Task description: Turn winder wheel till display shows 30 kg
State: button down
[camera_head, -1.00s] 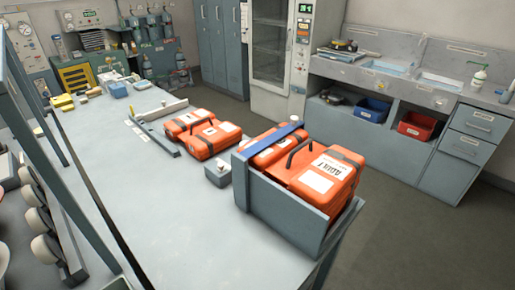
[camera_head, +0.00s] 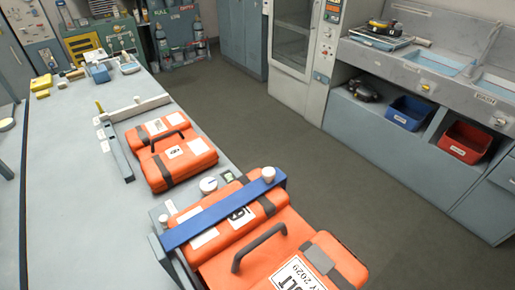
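In the head view, a blue bar (camera_head: 222,212) lies across the near orange case (camera_head: 275,255) in its grey holder (camera_head: 172,262). A pale round knob (camera_head: 268,174) sits at the bar's right end and another pale knob (camera_head: 164,221) stands near its left end. Just behind the bar are a white round dial or wheel (camera_head: 208,185) and a small dark panel with a greenish face (camera_head: 228,177). I cannot tell which of these is the winder wheel, and no kg figure is readable. My gripper is not in view.
Open floor (camera_head: 330,170) lies to the right. Beyond it are a sink counter (camera_head: 425,60) with blue (camera_head: 408,113) and red (camera_head: 466,142) bins below.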

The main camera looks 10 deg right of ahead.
aim_at(208, 186)
jog(key=i+l, duration=0.5)
jog(key=l, duration=0.15)
jog(key=i+l, duration=1.05)
jog(key=l, duration=0.2)
jog(key=i+l+u, duration=0.15)
jog(key=u, duration=0.35)
jog(key=i+l+u, duration=0.1)
jog(key=l+u, duration=0.2)
jog(key=u, duration=0.15)
jog(key=l+u, duration=0.25)
jog(key=u, duration=0.25)
jog(key=i, duration=0.05)
